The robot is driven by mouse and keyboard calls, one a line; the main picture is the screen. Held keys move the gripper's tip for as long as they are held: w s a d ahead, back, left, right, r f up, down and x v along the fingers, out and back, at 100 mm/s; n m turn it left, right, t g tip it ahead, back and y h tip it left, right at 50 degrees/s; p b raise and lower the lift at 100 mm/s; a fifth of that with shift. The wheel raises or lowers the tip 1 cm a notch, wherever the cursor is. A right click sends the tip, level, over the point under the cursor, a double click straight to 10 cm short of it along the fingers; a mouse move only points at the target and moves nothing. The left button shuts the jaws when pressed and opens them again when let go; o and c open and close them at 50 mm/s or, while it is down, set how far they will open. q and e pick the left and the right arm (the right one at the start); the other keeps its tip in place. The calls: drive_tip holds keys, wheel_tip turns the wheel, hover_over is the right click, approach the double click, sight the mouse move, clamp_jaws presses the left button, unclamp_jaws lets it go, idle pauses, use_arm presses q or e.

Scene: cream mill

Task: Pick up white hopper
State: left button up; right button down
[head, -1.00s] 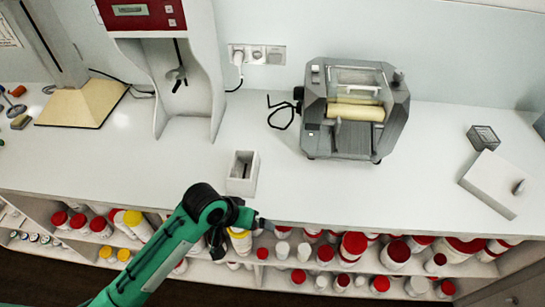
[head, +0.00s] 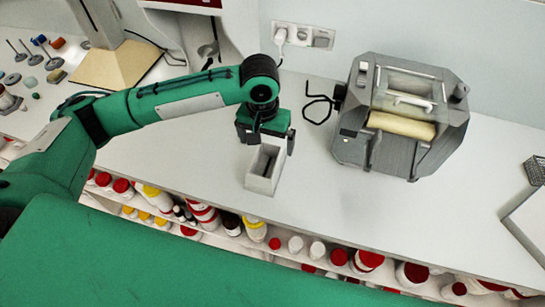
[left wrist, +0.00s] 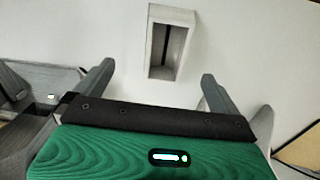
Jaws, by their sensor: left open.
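The white hopper (head: 262,184) is a small open-topped box with a dark slot inside, standing on the white counter near its front edge. It also shows in the left wrist view (left wrist: 185,45), beyond the fingertips and apart from them. My left gripper (head: 268,144) is over the hopper's far end in the head view and covers part of it. In the left wrist view its two fingers (left wrist: 157,82) are spread wide with nothing between them. My right gripper is in neither view.
A stand with a beige base (head: 118,65) is at the back left. Shelves of red-lidded jars (head: 370,260) lie below the counter's front edge.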

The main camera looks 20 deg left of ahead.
use_arm(q)
drive_tip(key=w, duration=0.1)
drive_tip(key=p, duration=0.2)
hover_over(266, 170)
drive_tip(key=f, duration=0.7)
drive_tip(key=shift+s+a+f, duration=0.15)
drive_tip(key=shift+s+f, duration=0.05)
drive_tip(key=shift+s, duration=0.05)
drive_tip(key=shift+f+p, duration=0.5)
drive_tip(key=shift+f, duration=0.05)
drive_tip(key=f, duration=0.1)
drive_tip(key=f+p, duration=0.1)
drive_tip(key=f, duration=0.1)
drive_tip(key=shift+w+f, duration=0.25)
drive_tip(key=shift+w, duration=0.05)
drive_tip(key=shift+f, duration=0.4)
drive_tip(key=c, duration=1.1)
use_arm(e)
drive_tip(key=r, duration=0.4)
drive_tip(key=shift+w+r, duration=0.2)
use_arm(q)
drive_tip(key=shift+r, duration=0.15)
drive_tip(key=shift+c, duration=0.2)
